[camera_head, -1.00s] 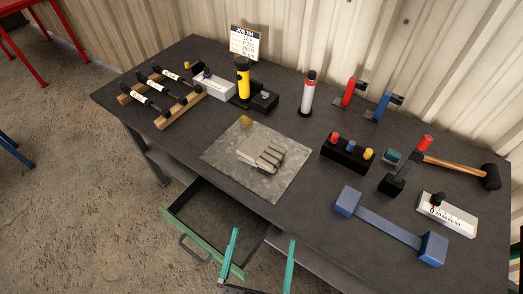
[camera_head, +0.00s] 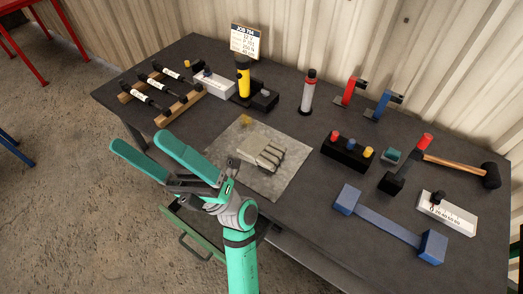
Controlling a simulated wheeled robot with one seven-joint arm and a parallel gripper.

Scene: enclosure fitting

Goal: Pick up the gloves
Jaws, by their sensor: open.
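The pale grey-beige gloves (camera_head: 262,151) lie on a square grey mat (camera_head: 280,183) near the middle of the dark workbench. My gripper (camera_head: 146,148) is raised in front of the bench's left part, left of the gloves and apart from them. Its two teal fingers are spread, with nothing between them. The fingers point to the upper left, away from the gloves. The gloves show in full.
An open green-fronted drawer (camera_head: 190,232) juts out below the bench, partly behind my arm. A wooden rack (camera_head: 179,108) stands at left, a yellow-black flashlight (camera_head: 243,80) behind the mat. A black block with coloured knobs (camera_head: 347,155) and a blue bar (camera_head: 391,226) are at right.

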